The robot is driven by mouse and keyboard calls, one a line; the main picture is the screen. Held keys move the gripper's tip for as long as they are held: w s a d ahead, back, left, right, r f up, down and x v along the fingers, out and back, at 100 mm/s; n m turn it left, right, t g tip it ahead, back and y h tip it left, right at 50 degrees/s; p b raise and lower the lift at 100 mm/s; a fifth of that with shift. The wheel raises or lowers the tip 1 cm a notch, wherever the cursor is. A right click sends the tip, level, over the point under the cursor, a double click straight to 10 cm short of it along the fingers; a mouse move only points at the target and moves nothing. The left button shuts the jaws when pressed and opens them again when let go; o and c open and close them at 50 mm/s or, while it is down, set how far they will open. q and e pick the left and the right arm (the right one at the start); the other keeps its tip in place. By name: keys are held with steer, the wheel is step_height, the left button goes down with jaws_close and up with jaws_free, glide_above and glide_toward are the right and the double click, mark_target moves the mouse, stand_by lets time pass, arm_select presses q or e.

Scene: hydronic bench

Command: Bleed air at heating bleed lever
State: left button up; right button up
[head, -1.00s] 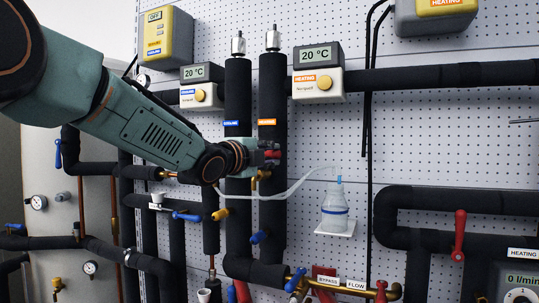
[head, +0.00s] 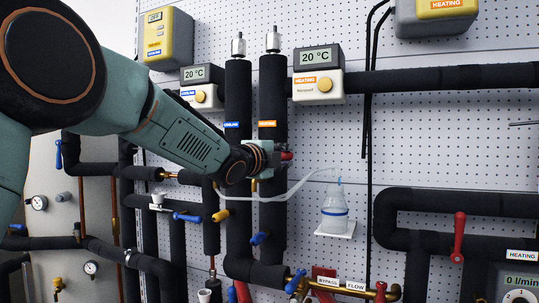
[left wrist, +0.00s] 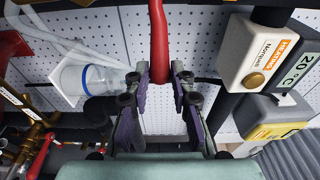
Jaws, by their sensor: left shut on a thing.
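My left gripper (head: 275,156) is in front of the pipe with the orange label (head: 267,124), shut on a red lever (head: 287,155). In the left wrist view the red lever (left wrist: 158,40) runs down between the two dark fingers (left wrist: 160,82). The lever's valve body is mostly hidden behind the gripper. A clear bottle (head: 335,208) with a blue band stands on a small white shelf (head: 336,232) to the right. A pale tube (head: 300,184) runs from near the bottle's top towards the pipes at left. My right gripper is not in view.
Two thermostat boxes reading 20 °C, one here (head: 318,72), sit above. Another red lever (head: 459,236) is at right.

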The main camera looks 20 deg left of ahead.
arm_select(q)
steer(key=shift+w+d+r+p, duration=0.15)
steer(key=shift+w, duration=0.2)
steer(key=shift+w+d+r+p, duration=0.1)
steer(key=shift+w+p, duration=0.05)
steer(key=shift+w, duration=0.2)
steer(key=shift+w+d+f, duration=0.1)
steer(key=shift+w+f, duration=0.1)
steer(key=shift+w, duration=0.3)
